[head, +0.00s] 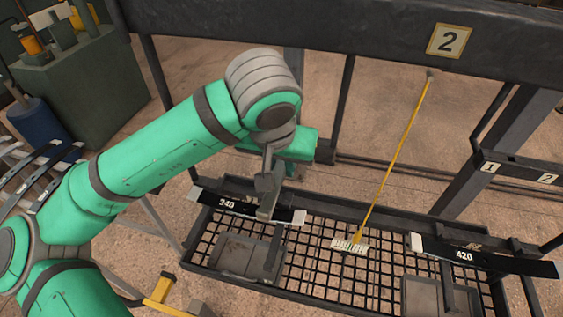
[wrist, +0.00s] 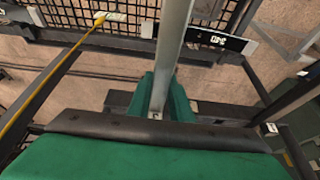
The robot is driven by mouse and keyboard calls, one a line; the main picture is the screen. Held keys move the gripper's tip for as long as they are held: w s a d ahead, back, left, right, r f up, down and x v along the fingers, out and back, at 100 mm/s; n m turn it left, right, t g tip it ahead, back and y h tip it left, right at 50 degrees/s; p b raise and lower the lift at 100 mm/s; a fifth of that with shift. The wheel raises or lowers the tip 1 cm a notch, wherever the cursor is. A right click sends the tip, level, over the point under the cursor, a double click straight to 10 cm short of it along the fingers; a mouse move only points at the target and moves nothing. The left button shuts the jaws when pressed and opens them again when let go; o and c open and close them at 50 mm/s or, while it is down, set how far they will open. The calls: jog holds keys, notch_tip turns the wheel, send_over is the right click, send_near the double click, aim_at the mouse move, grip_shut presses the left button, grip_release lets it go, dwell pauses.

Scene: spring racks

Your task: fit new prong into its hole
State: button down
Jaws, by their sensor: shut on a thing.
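A dark flat prong marked 340 (head: 227,204) with a pale end lies crosswise over the left part of the mesh tray in the head view. A second dark prong marked 420 (head: 492,260), also with a pale end, lies over the right part of the tray. No hole can be made out.
The black mesh tray (head: 305,262) has a grey plate (head: 243,256) at left. A yellow cord (head: 398,150) runs from the dark beam marked 2 (head: 490,42) to a pale tag (head: 350,245) on the mesh. Dark uprights and a bracket marked 1 and 2 (head: 518,172) stand at right.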

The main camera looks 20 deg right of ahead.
aim_at(277, 178)
jog(key=c, duration=1.5)
grip_release()
jog(key=v, duration=1)
jog(key=shift+s+a+r, duration=0.1)
jog(key=shift+s+r, duration=0.05)
jog(key=shift+r, duration=0.2)
